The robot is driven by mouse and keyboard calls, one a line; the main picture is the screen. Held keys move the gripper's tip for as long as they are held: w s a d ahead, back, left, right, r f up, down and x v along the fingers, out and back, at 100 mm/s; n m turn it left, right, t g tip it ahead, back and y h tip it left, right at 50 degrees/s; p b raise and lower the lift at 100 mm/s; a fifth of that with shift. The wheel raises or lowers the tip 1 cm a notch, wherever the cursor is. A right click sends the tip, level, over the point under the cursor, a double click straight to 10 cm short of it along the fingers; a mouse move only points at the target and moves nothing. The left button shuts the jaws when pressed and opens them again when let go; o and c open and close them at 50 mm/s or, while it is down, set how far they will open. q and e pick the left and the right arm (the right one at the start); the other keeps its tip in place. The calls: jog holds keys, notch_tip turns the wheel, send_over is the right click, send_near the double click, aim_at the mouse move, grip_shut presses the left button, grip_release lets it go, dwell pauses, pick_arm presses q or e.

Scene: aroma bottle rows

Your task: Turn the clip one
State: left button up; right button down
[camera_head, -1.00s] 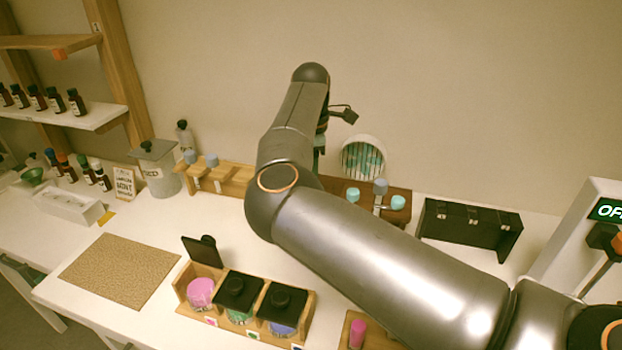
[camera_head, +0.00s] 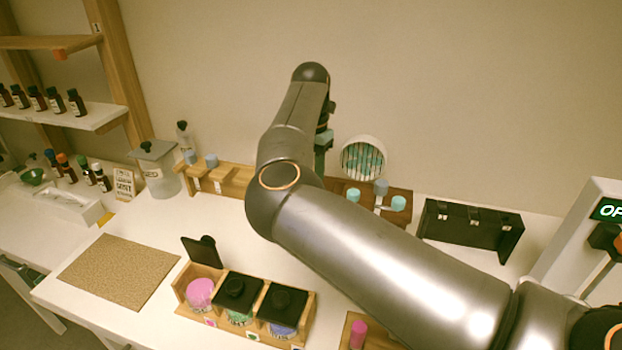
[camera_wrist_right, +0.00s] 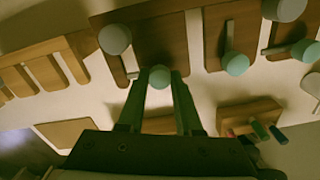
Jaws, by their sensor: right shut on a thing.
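My right gripper (camera_wrist_right: 166,75) is shut on a round teal-topped piece (camera_wrist_right: 159,77) at the edge of a dark brown rack (camera_wrist_right: 165,38). A grey-topped piece (camera_wrist_right: 115,40) sits at its left. In the head view my right arm hides the held piece; only a green finger part (camera_head: 322,142) shows. More teal- and grey-topped pieces stand in the brown rack (camera_head: 404,217) at the right, also seen in the right wrist view (camera_wrist_right: 235,62). I cannot tell which piece is clip one. My left gripper is not in view.
A black rack (camera_head: 470,228) stands right of the brown rack. A light wooden rack (camera_head: 238,180) stands at the left. A round vented holder (camera_head: 362,158) is behind. A wooden tray with jars (camera_head: 238,300) is in front. A cork mat (camera_head: 118,270) lies bare.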

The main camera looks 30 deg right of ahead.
jog(key=shift+n, duration=0.4)
jog(key=c, duration=0.6)
grip_release()
notch_tip(320, 180, up, 13)
jog(key=shift+f+b, duration=0.2)
jog(key=shift+b, duration=0.1)
jog(key=shift+f, duration=0.1)
